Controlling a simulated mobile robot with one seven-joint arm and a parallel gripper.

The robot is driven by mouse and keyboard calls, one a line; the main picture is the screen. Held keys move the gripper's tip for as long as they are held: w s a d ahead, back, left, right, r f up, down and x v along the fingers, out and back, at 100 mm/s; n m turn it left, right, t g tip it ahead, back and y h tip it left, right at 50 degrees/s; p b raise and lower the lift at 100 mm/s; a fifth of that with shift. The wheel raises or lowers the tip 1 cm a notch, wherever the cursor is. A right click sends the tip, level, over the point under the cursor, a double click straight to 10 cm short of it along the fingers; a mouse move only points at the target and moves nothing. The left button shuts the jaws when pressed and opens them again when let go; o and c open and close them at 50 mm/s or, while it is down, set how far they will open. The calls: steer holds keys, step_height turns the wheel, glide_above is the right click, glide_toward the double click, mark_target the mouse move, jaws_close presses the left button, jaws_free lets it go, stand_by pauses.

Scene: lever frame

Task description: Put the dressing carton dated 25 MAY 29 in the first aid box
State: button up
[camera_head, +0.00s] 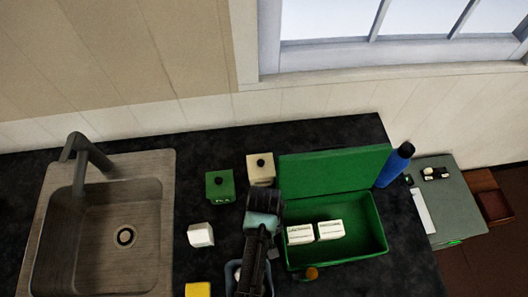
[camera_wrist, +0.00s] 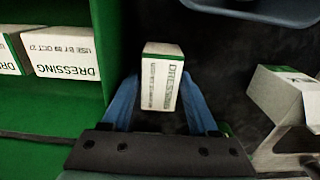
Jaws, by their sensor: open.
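In the wrist view my gripper (camera_wrist: 160,88) is open, its two blue fingers on either side of a white dressing carton (camera_wrist: 160,82). The carton stands on the dark counter; its use-by line is too small to read surely. Two dressing cartons (camera_head: 300,234) (camera_head: 330,230) lie inside; one (camera_wrist: 62,52) shows a use-by date that seems to read OCT. Another white carton (camera_head: 200,235) stands left of my arm; it also shows in the wrist view (camera_wrist: 282,95).
A green canister (camera_head: 219,186) and a cream canister (camera_head: 260,171) stand behind my arm. A blue bottle (camera_head: 394,166) is right of the lid. A sink (camera_head: 110,215) is at the left. A yellow object (camera_head: 198,290) and a blue-grey container (camera_wrist: 262,10) are near the front.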

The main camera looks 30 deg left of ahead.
steer(key=shift+c, duration=0.2)
jaws_close()
steer(key=shift+r, duration=0.15)
